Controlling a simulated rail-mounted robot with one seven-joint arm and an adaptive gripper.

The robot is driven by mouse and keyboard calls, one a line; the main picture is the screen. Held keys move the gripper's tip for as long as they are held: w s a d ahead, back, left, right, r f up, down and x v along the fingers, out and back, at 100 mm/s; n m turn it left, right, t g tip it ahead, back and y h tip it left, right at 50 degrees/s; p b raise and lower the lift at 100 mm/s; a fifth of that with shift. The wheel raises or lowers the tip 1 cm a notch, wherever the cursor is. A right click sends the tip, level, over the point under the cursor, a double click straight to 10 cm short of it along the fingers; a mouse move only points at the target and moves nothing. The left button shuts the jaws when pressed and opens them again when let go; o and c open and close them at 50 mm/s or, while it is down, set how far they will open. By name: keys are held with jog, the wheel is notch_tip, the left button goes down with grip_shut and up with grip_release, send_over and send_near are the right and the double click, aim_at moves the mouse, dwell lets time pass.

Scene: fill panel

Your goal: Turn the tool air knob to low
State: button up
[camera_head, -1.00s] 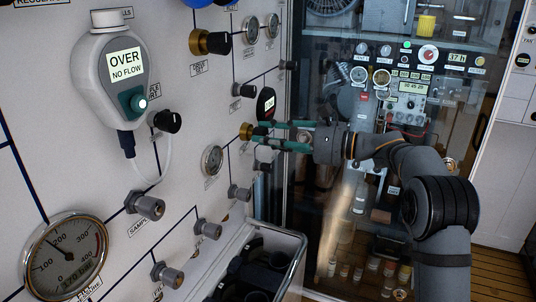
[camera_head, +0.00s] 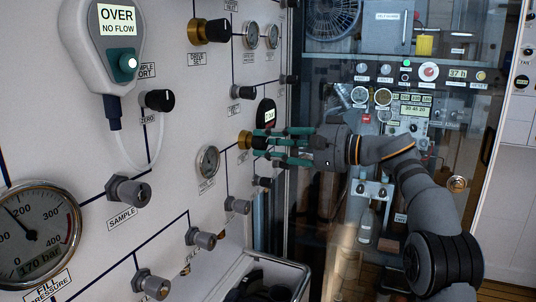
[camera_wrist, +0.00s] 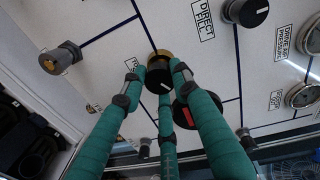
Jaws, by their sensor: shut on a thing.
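A knob with a brass collar (camera_head: 245,139) and a black cap stands out from the white panel; I take it as the tool air knob, though its label is partly hidden. My gripper (camera_head: 264,142), with three green fingers, reaches it from the right and is shut around the black cap. In the wrist view the brass collar (camera_wrist: 158,56) shows beyond the fingertips of my gripper (camera_wrist: 158,78). A white pointer line shows on the black cap (camera_wrist: 164,86) between the fingers. The fingers hide part of the cap.
A dark round display (camera_head: 266,112) sits just above the gripped knob, close to the fingers. A small gauge (camera_head: 207,161) is to its lower left. A second brass-collared knob (camera_head: 198,31) is higher up. A railed bin (camera_head: 268,262) stands below. Glass lies behind my arm.

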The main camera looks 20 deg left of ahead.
jog(key=n+b, duration=0.2)
jog(key=n, duration=0.1)
jog(key=n+b, duration=0.1)
jog(key=n, duration=0.1)
jog(key=shift+w+d+r+t, duration=0.1)
jog(key=shift+d+r+t, duration=0.1)
jog(key=shift+r+t, duration=0.15)
jog(key=n+b, duration=0.1)
jog(key=n, duration=0.4)
jog(key=shift+r+n+y+b, duration=0.1)
jog(key=shift+n+y+b, duration=0.2)
jog(key=shift+b, duration=0.1)
jog(key=shift+a, duration=0.1)
jog(key=o, duration=1.1)
jog(key=shift+o, duration=0.2)
jog(key=shift+f, duration=0.2)
